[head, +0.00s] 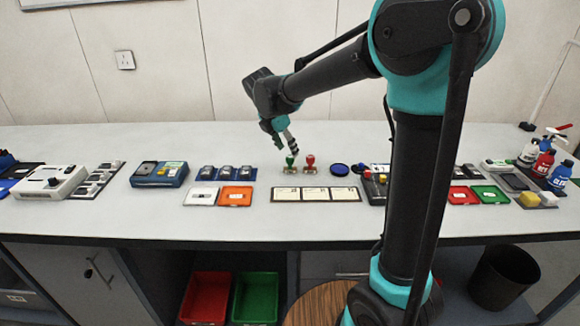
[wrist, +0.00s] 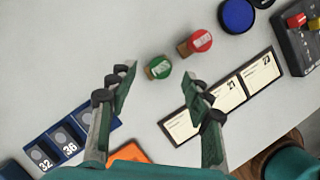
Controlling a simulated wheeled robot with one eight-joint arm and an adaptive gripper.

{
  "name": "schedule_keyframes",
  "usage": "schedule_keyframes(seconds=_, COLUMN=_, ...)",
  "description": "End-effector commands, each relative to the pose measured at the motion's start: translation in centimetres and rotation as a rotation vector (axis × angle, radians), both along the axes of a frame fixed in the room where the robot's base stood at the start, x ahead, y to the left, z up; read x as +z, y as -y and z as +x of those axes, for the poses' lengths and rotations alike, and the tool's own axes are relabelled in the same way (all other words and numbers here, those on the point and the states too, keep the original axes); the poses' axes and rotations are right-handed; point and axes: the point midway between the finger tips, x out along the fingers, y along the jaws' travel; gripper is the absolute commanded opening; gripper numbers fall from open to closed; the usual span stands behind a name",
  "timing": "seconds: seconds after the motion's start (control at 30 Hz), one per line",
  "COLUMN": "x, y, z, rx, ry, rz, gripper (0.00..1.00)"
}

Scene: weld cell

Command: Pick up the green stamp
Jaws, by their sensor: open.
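The green stamp (head: 290,163) stands upright on the white bench, with a round green top and a brown base. In the wrist view the green stamp (wrist: 158,68) lies ahead of and between the two fingers. My gripper (head: 287,143) is above and just behind it in the head view. In the wrist view my gripper (wrist: 160,90) is open, its fingers spread wide with nothing between the pads. I cannot tell whether a finger touches the stamp. A red stamp (head: 309,163) stands close to its right, also in the wrist view (wrist: 199,41).
A card strip (head: 315,195) lies in front of the stamps. A blue round pad (head: 339,170) is to the right. An orange tray (head: 235,197) and blue holders (head: 212,172) are to the left. Bare bench lies behind the stamps.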

Motion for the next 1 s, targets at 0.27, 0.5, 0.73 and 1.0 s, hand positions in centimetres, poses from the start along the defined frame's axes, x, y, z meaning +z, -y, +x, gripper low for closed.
schedule_keyframes(seconds=0.27, x=-3.3, y=0.8, z=0.7, rx=-0.002, ry=0.001, rz=0.001, gripper=0.5)
schedule_keyframes(seconds=0.5, x=-4.9, y=1.3, z=1.1, rx=-0.001, ry=0.0, rz=0.0, gripper=0.5)
schedule_keyframes(seconds=0.73, x=-4.9, y=1.3, z=1.1, rx=-0.001, ry=0.0, rz=0.0, gripper=0.45)
schedule_keyframes(seconds=1.0, x=-4.9, y=1.3, z=1.1, rx=-0.001, ry=0.0, rz=0.0, gripper=0.11)
